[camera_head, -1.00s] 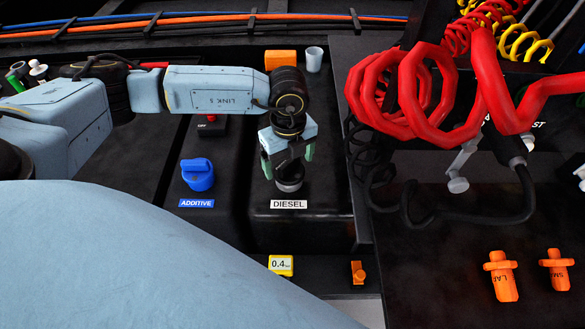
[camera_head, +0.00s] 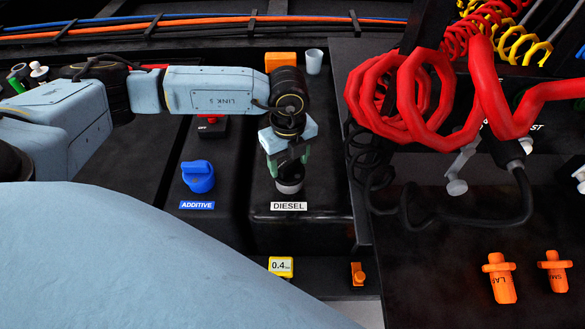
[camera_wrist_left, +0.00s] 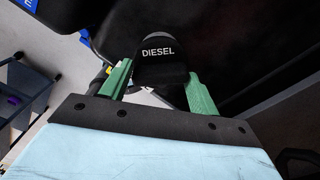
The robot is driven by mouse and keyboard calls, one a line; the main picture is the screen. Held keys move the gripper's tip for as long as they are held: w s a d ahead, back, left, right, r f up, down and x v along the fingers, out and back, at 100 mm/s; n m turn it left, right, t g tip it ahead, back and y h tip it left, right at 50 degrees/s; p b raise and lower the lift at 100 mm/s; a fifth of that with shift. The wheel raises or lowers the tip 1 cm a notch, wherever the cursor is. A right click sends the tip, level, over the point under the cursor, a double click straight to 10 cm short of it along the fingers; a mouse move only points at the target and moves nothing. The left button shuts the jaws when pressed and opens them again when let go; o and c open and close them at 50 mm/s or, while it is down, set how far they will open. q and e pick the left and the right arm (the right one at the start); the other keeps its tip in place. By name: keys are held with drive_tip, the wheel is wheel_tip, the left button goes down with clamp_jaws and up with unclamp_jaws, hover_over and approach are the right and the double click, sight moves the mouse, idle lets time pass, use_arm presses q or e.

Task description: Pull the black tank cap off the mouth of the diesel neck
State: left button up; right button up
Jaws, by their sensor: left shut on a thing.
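The black tank cap, lettered DIESEL, fills the upper middle of the left wrist view (camera_wrist_left: 157,58). In the head view it is mostly hidden between my fingers, above the grey diesel neck (camera_head: 289,187). The DIESEL label (camera_head: 289,206) lies just in front of the neck. My left gripper (camera_head: 288,165) points down over the neck. Its green fingers, also seen in the left wrist view (camera_wrist_left: 160,72), are shut on the cap from both sides. Whether the cap is still seated on the mouth cannot be told. My right gripper is not in view.
A blue additive cap (camera_head: 198,178) stands left of the neck, with a red switch (camera_head: 213,121) behind it. An orange block (camera_head: 280,60) and a pale cup (camera_head: 314,61) are at the back. Red coiled hoses (camera_head: 412,90) and a black cable (camera_head: 450,218) crowd the right.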

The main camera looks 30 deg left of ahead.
use_arm(q)
drive_tip(key=shift+r+p, duration=0.45)
drive_tip(key=shift+r, duration=0.25)
drive_tip(key=shift+r+p, duration=1.8)
drive_tip(key=shift+r, duration=0.75)
